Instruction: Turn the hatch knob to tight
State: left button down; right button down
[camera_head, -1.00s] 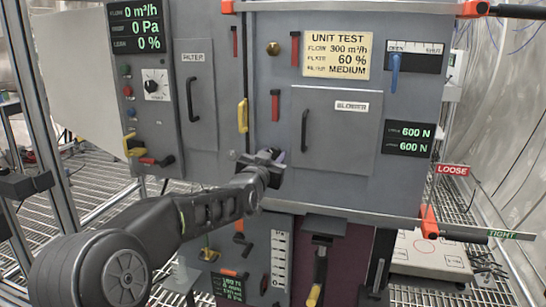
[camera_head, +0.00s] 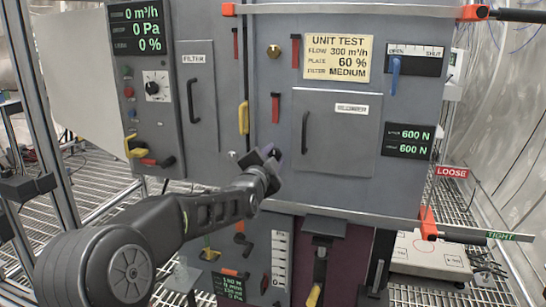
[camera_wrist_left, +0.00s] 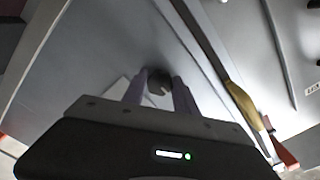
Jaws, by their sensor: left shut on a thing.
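My left gripper (camera_head: 270,160) is at the lower edge of the grey cabinet front, by the seam left of the blower hatch (camera_head: 340,135). In the left wrist view its two pale purple fingers (camera_wrist_left: 158,90) are shut on a small dark rounded knob (camera_wrist_left: 158,80) against the grey panel. In the head view the gripper hides this knob. A red LOOSE label (camera_head: 452,172) and a green TIGHT label (camera_head: 509,236) show at the right of the cabinet. My right gripper is not in view.
A yellow handle (camera_head: 243,117) is just above the gripper on the seam; it also shows in the wrist view (camera_wrist_left: 243,103). The filter door (camera_head: 197,75) is to the left. A lower panel with levers (camera_head: 240,262) lies below. Grating floor is open at left.

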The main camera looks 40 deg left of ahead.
pick_arm(q)
jog(key=shift+f, duration=0.1)
dwell(0.3)
jog(key=c, duration=1)
grip_release()
jog(key=shift+o, duration=0.2)
jog(key=v, duration=0.7)
jog(key=shift+s+d+p, duration=0.15)
jog(key=shift+s+p, duration=0.25)
